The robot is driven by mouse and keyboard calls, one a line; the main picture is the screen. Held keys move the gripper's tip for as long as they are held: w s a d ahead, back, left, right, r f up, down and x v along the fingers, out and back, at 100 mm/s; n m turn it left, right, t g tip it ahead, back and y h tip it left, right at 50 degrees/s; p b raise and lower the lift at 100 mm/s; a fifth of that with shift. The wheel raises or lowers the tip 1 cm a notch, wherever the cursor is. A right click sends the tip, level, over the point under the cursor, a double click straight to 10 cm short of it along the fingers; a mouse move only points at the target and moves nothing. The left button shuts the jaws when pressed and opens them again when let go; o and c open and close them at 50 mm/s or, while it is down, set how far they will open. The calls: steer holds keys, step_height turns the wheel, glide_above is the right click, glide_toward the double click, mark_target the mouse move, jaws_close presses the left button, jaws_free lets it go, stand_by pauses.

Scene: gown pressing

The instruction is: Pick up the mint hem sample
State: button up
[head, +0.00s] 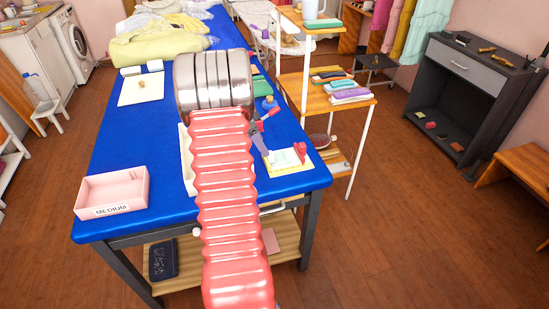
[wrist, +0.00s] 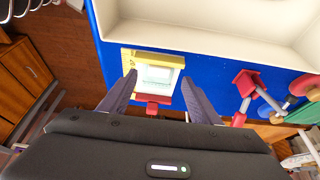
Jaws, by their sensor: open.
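The mint hem sample (wrist: 155,77) is a small pale green-white piece lying on a yellow pad (wrist: 145,57) on the blue table. It also shows near the table's front right corner in the head view (head: 281,158). A red item (wrist: 152,101) sits at the pad's near side in the wrist view. My gripper (wrist: 159,78) is open and empty. In the wrist view its two grey fingers appear on either side of the sample; whether they touch it I cannot tell. In the head view my arm hides most of my gripper.
A cream tray (wrist: 185,35) lies beside the pad. A red and grey tool (wrist: 246,82) is near my right-hand finger in the wrist view. A pink box labelled MEDIUM (head: 112,192) is at front left. A wooden shelf stand (head: 312,88) stands right of the table.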

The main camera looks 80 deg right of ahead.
mark_target(278, 156)
steer(key=shift+s+f, duration=0.1)
steer(key=shift+f, duration=0.2)
steer(key=shift+s+x, duration=0.2)
steer(key=shift+x, duration=2.4)
steer(key=shift+d+r, duration=0.1)
steer(key=shift+d, duration=0.05)
steer(key=c, duration=1.1)
